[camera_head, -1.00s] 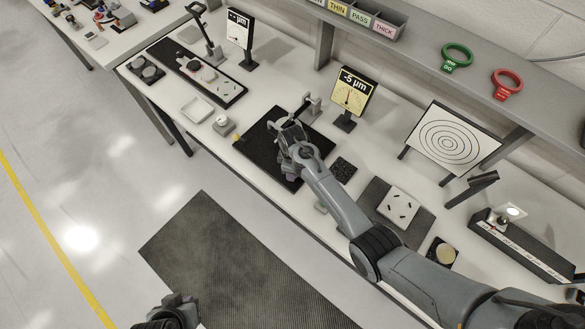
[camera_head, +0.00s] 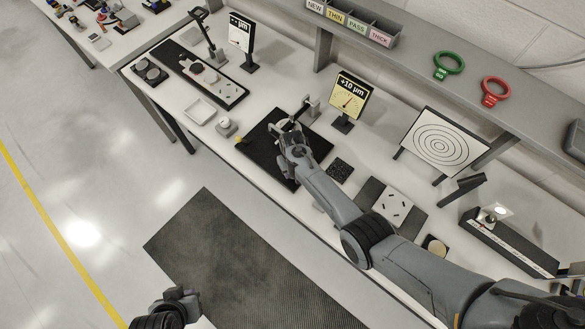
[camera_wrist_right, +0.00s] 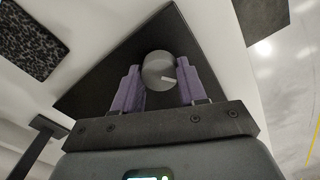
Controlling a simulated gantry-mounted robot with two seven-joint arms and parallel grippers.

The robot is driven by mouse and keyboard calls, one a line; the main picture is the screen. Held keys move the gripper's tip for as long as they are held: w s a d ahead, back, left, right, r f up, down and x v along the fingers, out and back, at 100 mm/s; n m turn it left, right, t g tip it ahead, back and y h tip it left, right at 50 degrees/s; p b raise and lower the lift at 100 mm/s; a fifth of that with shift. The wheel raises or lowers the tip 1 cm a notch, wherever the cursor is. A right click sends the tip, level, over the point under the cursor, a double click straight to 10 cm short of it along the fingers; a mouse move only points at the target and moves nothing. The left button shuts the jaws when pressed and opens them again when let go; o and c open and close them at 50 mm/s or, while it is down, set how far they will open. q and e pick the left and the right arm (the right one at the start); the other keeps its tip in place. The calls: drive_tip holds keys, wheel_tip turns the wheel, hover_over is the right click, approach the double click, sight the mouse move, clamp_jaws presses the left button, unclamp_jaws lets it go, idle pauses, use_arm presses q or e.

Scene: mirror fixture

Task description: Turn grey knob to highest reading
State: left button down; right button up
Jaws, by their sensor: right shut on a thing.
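The grey knob (camera_wrist_right: 159,70) shows in the right wrist view, with a light pointer mark on its face. My right gripper (camera_wrist_right: 157,82) is shut on it, one purple finger on each side. In the head view my right gripper (camera_head: 292,140) hides the knob over the black plate (camera_head: 262,150). The dial display (camera_head: 349,100) behind the plate reads "+10 µm". My left gripper (camera_head: 180,300) hangs over the floor at the bottom left, away from the table; its fingers are too unclear to tell whether they are open.
A second display (camera_head: 241,32) showing "-- µm" stands further left. A dark textured pad (camera_head: 340,170) lies right of the plate. A target board (camera_head: 437,142) stands to the right. Above is a shelf with labelled bins (camera_head: 355,22), a green ring (camera_head: 449,65) and a red ring (camera_head: 496,91).

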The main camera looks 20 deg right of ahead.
drive_tip(key=m, duration=0.5)
drive_tip(key=shift+m+p, duration=0.3)
drive_tip(key=shift+p, duration=0.05)
drive_tip(key=m, duration=0.4)
drive_tip(key=shift+m, duration=0.7)
drive_tip(key=o, duration=1.1)
drive_tip(key=shift+c, duration=0.2)
drive_tip(key=shift+r, duration=0.55)
wheel_tip(320, 180, up, 10)
drive_tip(key=p, duration=0.3)
drive_tip(key=shift+f, duration=0.15)
